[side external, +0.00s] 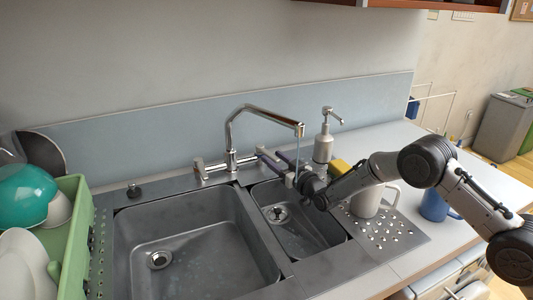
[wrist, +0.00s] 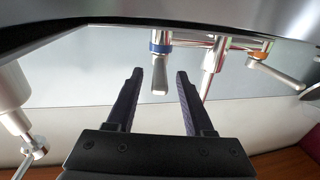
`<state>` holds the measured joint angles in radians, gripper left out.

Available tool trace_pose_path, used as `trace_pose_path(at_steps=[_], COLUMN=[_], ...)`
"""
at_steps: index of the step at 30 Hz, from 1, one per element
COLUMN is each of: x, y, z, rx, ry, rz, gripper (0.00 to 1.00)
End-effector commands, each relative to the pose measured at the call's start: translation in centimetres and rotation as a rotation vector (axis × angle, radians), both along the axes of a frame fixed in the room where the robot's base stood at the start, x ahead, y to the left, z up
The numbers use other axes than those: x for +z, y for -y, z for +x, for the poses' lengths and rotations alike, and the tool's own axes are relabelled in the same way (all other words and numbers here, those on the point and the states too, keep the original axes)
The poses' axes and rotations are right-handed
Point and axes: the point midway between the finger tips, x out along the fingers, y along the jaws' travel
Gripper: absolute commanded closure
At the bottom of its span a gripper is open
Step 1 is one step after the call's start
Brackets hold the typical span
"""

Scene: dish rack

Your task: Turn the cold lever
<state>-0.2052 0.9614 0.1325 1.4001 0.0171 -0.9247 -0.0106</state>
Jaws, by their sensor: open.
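The cold lever (wrist: 159,82), a metal handle with a blue ring, shows in the wrist view. It lies between the fingertips of my gripper (wrist: 158,73), with visible gaps on both sides. My gripper is open, and it also shows in the side external view (side external: 269,153), right of the tap's base. There the fingers largely hide the cold lever. The chrome tap (side external: 232,135) stands behind the sink, its spout arching above my gripper. The other lever (wrist: 282,75), with an orange ring, points aside in the wrist view; it also shows in the side external view (side external: 200,170).
A soap dispenser (side external: 323,145) stands right of my gripper. A light mug (side external: 366,201), a yellow sponge (side external: 340,167) and a blue mug (side external: 434,207) are near my arm. A green dish rack (side external: 72,235) stands left of the sink (side external: 190,240). Both basins look empty.

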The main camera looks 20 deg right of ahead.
Motion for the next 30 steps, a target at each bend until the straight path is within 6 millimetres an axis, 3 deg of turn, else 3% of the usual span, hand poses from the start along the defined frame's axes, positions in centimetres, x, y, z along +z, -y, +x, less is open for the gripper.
trace_pose_path(at_steps=[9, 22, 30], x=[0.0, 0.0, 0.0], y=[-0.7, -0.8, -0.8], z=[3.8, 4.5, 4.5], rx=[0.0, 0.0, 0.0], ry=[0.0, -0.002, -0.002], rz=[0.0, 0.0, 0.0], gripper=[0.47, 0.47, 0.96])
